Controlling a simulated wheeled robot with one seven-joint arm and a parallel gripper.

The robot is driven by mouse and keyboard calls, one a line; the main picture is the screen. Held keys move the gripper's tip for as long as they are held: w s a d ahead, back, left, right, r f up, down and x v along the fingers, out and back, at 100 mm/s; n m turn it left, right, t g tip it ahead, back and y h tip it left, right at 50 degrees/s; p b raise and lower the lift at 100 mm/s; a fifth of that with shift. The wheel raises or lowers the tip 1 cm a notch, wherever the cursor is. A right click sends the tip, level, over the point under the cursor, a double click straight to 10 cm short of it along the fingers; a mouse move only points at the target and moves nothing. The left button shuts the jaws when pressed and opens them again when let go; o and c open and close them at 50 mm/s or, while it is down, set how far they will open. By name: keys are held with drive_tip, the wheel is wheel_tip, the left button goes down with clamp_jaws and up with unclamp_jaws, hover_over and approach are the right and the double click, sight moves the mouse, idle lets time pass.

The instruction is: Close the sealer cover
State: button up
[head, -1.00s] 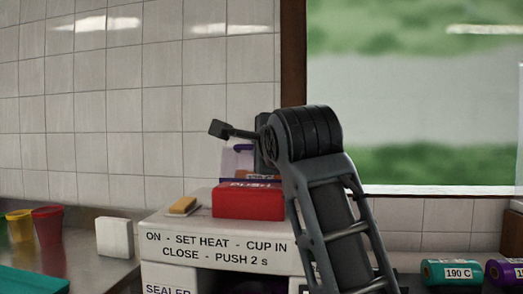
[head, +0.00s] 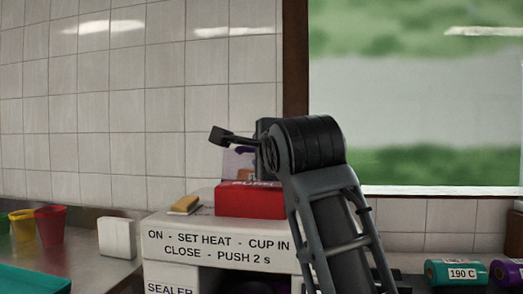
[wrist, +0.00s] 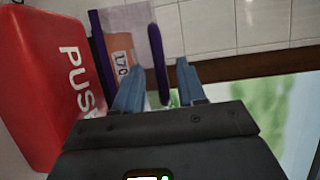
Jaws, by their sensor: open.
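The sealer (head: 215,240) is a white box with printed instructions on its front and an opening below them. Its red PUSH block (head: 250,201) sits on top. In the wrist view the red PUSH block (wrist: 55,85) fills the left side. My gripper shows in the wrist view (wrist: 160,85), its two blue-grey fingers apart, to the right of the red block and not touching it. In the head view my arm hides the sealer's right side, and I cannot make out the cover's position.
A yellow sponge-like block (head: 185,204) lies on the sealer. Red (head: 51,224) and yellow cups stand left, near a white block (head: 117,238). Rolls, one marked 190 C (head: 458,272), lie right.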

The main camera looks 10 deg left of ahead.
drive_tip(key=v, duration=0.7)
drive_tip(key=shift+s, duration=0.4)
drive_tip(key=shift+d, duration=0.1)
drive_tip(key=shift+c, duration=0.2)
